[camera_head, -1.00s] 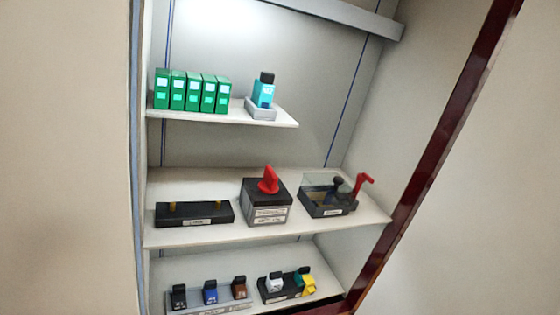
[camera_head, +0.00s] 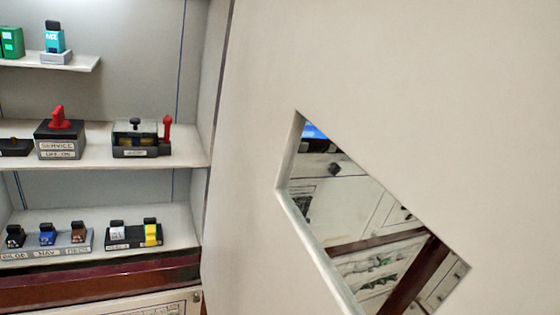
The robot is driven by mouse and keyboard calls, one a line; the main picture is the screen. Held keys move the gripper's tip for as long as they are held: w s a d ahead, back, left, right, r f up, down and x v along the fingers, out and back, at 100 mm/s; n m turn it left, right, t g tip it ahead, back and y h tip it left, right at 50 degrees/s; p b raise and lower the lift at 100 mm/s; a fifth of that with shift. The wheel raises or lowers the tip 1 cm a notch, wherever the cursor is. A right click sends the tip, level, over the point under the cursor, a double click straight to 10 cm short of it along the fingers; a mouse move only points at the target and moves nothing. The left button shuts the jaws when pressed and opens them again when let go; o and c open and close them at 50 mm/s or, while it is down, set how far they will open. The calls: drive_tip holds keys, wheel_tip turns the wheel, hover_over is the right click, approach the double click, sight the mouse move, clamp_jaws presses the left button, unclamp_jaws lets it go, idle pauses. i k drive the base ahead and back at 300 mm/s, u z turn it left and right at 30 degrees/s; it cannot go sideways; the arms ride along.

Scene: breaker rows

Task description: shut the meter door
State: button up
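A large pale panel (camera_head: 420,70) with a slanted four-sided opening (camera_head: 370,215) fills the right side of the view. It stands beside the open front of the shelved cabinet (camera_head: 110,90). It may be the meter door, but I see no label on it and cannot tell for sure. A brown surface and drawer fronts show through the opening. The panel's outer edges run out of view. My gripper is not in view, so its distance from the panel cannot be told.
The middle shelf holds a black block with a red knob (camera_head: 60,118) and a clear-topped box with a red lever (camera_head: 140,138). The top shelf holds a teal block (camera_head: 54,38). The bottom shelf holds several small switches (camera_head: 46,236). A dark red rail (camera_head: 100,280) runs below.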

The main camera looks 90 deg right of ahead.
sight(452, 107)
drive_tip(key=z, duration=0.05)
drive_tip(key=k, duration=1.1)
drive_tip(key=z, duration=0.8)
